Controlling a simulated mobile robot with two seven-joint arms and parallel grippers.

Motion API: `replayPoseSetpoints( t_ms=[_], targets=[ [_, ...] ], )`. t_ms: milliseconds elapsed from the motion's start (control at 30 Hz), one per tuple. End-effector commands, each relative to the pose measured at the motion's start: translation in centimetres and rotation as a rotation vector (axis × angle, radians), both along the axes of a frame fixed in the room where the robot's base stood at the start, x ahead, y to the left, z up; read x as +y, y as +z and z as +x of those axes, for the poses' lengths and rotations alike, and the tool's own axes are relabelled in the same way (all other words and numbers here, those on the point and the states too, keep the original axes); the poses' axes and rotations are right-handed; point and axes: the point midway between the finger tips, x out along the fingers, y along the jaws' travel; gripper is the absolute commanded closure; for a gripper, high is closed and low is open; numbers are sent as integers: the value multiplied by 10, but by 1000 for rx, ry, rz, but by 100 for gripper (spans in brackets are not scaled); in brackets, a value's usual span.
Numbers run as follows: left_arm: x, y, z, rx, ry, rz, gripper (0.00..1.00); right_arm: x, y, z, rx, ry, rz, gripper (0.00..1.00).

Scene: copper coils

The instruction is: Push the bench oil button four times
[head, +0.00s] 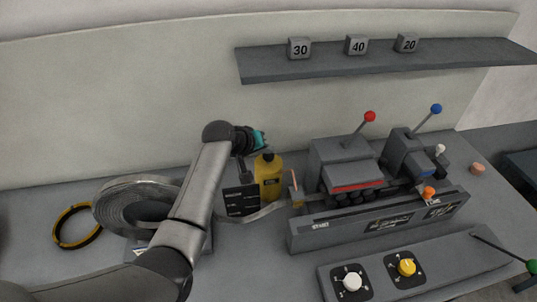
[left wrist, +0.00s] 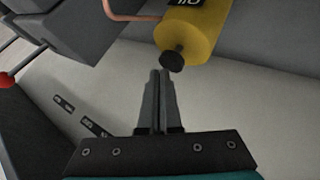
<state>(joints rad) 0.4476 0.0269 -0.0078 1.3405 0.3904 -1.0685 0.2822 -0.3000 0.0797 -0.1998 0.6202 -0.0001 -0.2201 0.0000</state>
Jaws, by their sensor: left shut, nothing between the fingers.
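The yellow oil container (head: 268,180) stands on the bench left of the grey machine. It also shows in the left wrist view (left wrist: 198,32), with a black round button (left wrist: 172,59) on its end and a copper-coloured tube beside it. My left gripper (left wrist: 159,74) is shut and empty, with its fingertips close to the button. I cannot tell whether they touch it. In the head view my left gripper (head: 262,140) is just above the container, and its fingertips are hard to make out. My right gripper is not in view.
The grey machine (head: 342,163) has red and blue ball levers. In front is a panel with white (head: 352,282) and yellow (head: 407,267) dials. A coiled grey strip (head: 120,203) and a black-yellow ring (head: 60,228) lie left. A shelf (head: 270,69) holds numbered blocks.

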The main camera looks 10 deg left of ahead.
Motion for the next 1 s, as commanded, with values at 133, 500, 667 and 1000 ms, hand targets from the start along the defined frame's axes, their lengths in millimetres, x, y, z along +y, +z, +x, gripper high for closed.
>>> replayPoseSetpoints(
  t_ms=[133,500,667,1000],
  targets=[
    [0,0,0,0,0,0,100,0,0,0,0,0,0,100],
    [0,-3,0,0,1,1,100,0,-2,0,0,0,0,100],
    [0,-5,0,0,1,1,100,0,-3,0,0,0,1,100],
    [0,-10,0,1,0,1,100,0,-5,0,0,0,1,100]
  ],
)
